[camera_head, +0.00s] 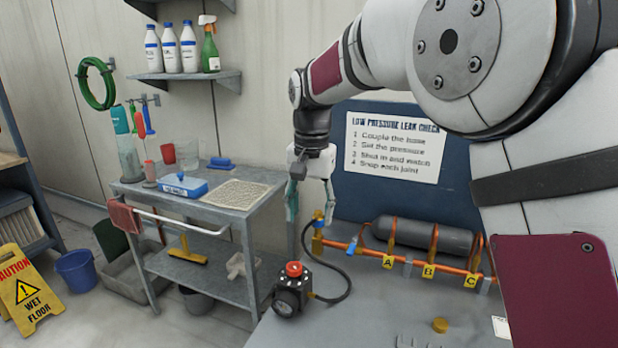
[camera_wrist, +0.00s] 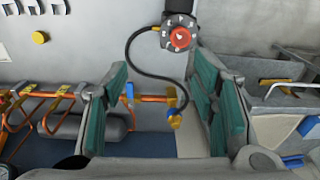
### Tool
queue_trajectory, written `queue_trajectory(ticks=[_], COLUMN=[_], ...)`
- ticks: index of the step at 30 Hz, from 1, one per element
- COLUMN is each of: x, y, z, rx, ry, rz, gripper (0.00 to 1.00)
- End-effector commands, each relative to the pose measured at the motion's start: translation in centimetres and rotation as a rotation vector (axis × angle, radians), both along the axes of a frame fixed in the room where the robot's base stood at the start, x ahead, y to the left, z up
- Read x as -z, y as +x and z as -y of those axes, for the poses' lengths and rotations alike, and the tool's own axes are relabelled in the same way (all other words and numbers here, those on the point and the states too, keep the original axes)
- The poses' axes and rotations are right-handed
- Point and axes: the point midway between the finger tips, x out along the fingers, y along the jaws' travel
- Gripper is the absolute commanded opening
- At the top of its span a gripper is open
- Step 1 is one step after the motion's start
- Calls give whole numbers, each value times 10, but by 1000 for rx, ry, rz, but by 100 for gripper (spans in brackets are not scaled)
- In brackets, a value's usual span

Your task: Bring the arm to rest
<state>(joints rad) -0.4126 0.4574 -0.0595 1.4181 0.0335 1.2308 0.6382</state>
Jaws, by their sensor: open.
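A regulator with a red knob (camera_head: 293,269) stands on the bench, its black hose (camera_head: 345,285) running to copper pipework (camera_head: 450,262) before a grey cylinder (camera_head: 420,234). A cart (camera_head: 240,207) stands left. A wet-floor sign (camera_head: 28,290) and blue bucket (camera_head: 76,271) are on the floor.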

Motion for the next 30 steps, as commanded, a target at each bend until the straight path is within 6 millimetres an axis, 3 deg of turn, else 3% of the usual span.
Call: queue_trajectory(ticks=[1,6,13,21,27,30], x=[-21,-64,-100,-107,-92,-82], y=[-14,-64,-143,-245,-312,-335], z=[18,68,125,175,197,203], rx=[-6,-50,-113,-189,-240,-261], ry=[8,22,22,-9,-46,-64], rz=[20,73,150,240,298,317], gripper=[53,53,53,53,53,53])
